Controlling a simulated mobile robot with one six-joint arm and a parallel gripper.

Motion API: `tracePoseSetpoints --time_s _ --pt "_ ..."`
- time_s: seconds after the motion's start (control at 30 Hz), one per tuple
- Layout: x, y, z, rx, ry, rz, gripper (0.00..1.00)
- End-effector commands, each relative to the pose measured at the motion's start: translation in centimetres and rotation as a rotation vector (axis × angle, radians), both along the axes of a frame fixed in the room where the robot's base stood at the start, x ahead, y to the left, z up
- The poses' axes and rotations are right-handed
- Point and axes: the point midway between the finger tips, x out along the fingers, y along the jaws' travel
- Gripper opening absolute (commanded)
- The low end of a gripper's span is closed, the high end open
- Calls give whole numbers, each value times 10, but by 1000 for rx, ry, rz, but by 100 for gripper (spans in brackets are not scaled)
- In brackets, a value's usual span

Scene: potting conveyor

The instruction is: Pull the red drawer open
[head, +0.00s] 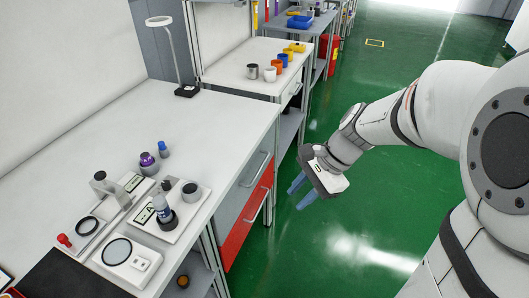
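The red drawer (238,237) is in the bench's drawer unit, below a grey drawer. Its front looks flush with the grey one. A pale bar handle (257,207) runs across its front. My gripper (295,199) is to the right of the drawer front, above the green floor. Its two blue-grey fingers are spread apart with nothing between them, and they point down and left toward the drawer side. They show apart from the handle; the exact distance is hard to judge from this one view.
The white benchtop (215,135) holds a magnifier lamp (185,90), small bottles and instruments. The grey drawer (245,185) above has its own handle. A second bench (235,70) with several cups stands behind. Green floor (370,235) is clear right of the drawers.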

Motion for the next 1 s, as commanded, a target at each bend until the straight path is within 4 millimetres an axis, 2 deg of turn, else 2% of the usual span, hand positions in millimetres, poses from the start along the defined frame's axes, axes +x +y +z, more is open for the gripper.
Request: tracePoseSetpoints --time_s 0.03,0.17,0.33,0.5,0.7,0.83,1.0 --pt "14 8 -38 57 94 -108 28" --pt "52 28 -91 200 334 -397 28" --pt "104 47 -168 371 679 -757 28" --pt "158 54 -255 531 1045 -1092 28" --pt "207 49 -345 687 1423 -1384 28" --pt "224 44 -381 752 1577 -1487 28" --pt "234 44 -398 786 1658 -1537 28"
